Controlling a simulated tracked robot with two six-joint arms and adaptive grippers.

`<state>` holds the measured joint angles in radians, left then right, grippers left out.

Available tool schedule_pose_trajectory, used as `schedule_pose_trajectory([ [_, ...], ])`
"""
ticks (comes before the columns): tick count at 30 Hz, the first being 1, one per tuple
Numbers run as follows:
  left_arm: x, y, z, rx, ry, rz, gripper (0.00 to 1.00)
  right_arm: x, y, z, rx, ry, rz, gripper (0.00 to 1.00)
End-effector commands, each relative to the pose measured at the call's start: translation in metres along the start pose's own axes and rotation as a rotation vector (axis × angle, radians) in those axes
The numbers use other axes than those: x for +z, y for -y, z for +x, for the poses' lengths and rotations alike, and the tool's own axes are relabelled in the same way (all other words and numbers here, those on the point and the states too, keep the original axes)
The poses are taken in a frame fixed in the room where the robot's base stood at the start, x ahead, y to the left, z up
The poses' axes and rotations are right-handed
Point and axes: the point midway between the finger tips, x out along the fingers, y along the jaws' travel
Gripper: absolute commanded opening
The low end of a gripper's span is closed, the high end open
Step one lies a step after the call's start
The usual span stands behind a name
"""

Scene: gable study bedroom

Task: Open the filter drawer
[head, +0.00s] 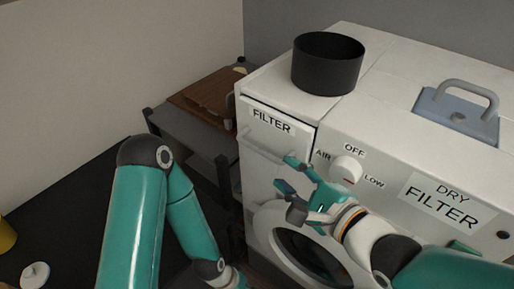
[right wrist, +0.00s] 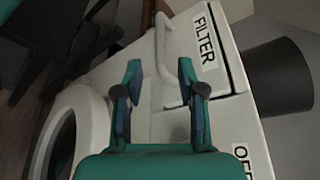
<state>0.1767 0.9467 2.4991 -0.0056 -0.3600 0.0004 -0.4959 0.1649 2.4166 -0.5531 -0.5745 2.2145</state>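The filter drawer (head: 300,142) is the white front at the upper left of the white machine, under a FILTER label (head: 271,121). It looks closed. Its pale bar handle (head: 262,150) runs across below the label. My right gripper (head: 287,173) is open and empty, in front of the machine near the handle's right end. In the right wrist view the handle (right wrist: 161,45) lies beyond the open fingertips (right wrist: 159,72), roughly in line with the gap between them; I cannot see contact. My left arm is at the left; its gripper is out of frame below.
A black cylindrical pot (head: 328,64) stands on the machine top. A knob (head: 346,169), a DRY FILTER label (head: 444,203) and a grey-blue handled part (head: 458,108) are to the right. A round door (head: 305,255) is below. A dark bench with a brown board (head: 205,93) stands left.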

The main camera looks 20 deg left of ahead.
Motion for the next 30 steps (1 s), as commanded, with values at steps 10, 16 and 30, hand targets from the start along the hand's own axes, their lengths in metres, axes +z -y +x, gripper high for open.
schedule_pose_trajectory([
  [10,0.0,-0.002,-0.006,0.0,0.0,0.0,0.4,-0.001,0.0,0.075,0.001,-0.004,0.001,0.39],
  [16,0.0,-0.004,-0.011,0.0,0.0,0.0,0.4,-0.001,0.001,0.105,0.0,-0.005,0.001,0.39],
  [30,0.0,-0.004,-0.012,0.0,0.0,0.0,0.4,-0.002,0.0,0.118,-0.002,-0.006,0.001,0.39],
])
